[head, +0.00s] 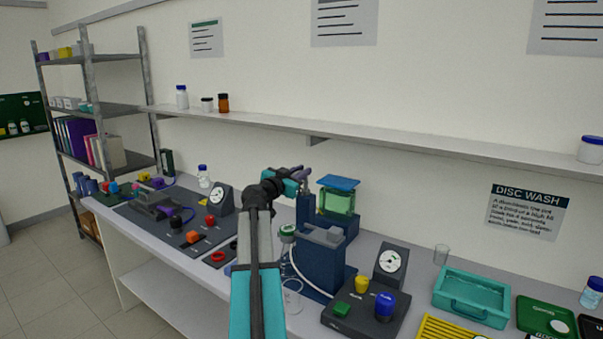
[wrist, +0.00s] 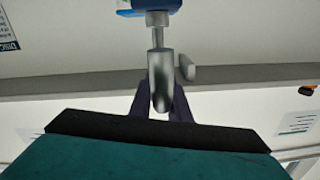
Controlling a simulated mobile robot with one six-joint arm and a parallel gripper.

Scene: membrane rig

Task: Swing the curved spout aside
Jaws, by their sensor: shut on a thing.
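The curved spout (wrist: 158,72) is a smooth grey metal piece in the wrist view, hanging from a thin stem under a blue body (wrist: 150,7). My gripper (wrist: 160,100) has its dark purple fingers on either side of the spout's end and is shut on it. In the head view my gripper (head: 297,171) reaches the top of the dark blue rig (head: 323,255), beside its narrow left column. There the spout is small and largely hidden by the fingers.
A green clear-walled block with a blue lid (head: 339,183) stands just right of the gripper. A gauge panel with yellow and blue knobs (head: 365,310) and a teal tray (head: 470,298) lie further right. A wall shelf (head: 400,143) runs behind.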

